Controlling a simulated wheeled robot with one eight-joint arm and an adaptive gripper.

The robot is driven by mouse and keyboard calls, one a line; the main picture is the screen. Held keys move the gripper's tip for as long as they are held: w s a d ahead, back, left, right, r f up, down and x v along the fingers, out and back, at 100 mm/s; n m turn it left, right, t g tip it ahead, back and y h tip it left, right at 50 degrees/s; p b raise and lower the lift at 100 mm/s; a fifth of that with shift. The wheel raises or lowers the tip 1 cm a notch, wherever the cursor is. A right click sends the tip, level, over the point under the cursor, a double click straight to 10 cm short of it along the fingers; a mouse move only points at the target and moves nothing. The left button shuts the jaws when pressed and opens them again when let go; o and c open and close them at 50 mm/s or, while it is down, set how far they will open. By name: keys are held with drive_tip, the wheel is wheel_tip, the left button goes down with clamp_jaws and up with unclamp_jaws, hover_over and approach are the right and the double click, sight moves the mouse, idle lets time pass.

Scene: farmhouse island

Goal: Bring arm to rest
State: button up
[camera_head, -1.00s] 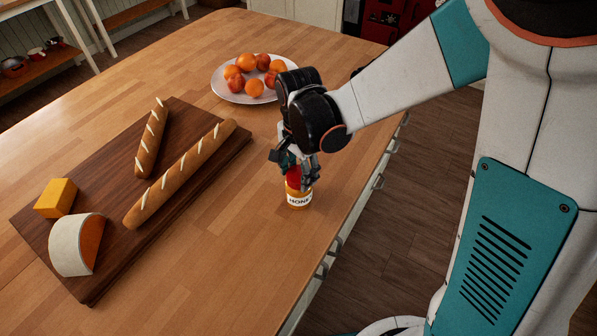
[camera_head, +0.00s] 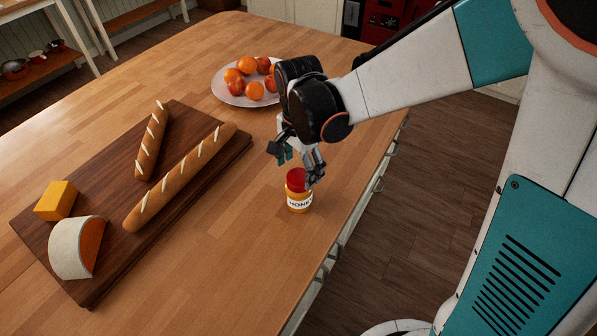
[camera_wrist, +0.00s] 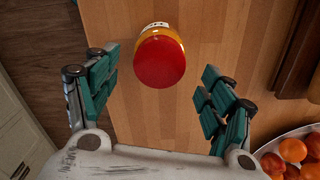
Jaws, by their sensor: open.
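My gripper (camera_head: 297,160) is open and empty, just above and behind the honey jar. The honey jar (camera_head: 299,203), with a red lid and a label, stands upright on the wooden island top near its right edge. In the wrist view my gripper (camera_wrist: 160,95) shows its two teal fingers spread wide. The jar's red lid (camera_wrist: 160,62) lies between and beyond them, not touched by either finger. My arm reaches in from the right, over the island's edge.
A plate (camera_head: 222,90) of oranges and other fruit stands behind my gripper. A dark cutting board (camera_head: 110,265) with two baguettes (camera_head: 182,178) and two cheeses (camera_head: 78,246) lies to the left. The island top (camera_head: 235,270) is bare between board and jar.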

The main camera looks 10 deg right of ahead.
wheel_tip(320, 180, up, 5)
drive_tip(key=shift+s+r, duration=0.1)
drive_tip(key=shift+s+d, duration=0.1)
drive_tip(key=shift+d, duration=0.1)
drive_tip(key=s+d+n+t+b, duration=0.7)
drive_tip(key=s+d+n, duration=0.3)
drive_tip(key=s+d, duration=0.2)
drive_tip(key=shift+s+d+r+n, duration=0.3)
drive_tip(key=shift+d+r+n, duration=0.1)
drive_tip(key=shift+d, duration=0.55)
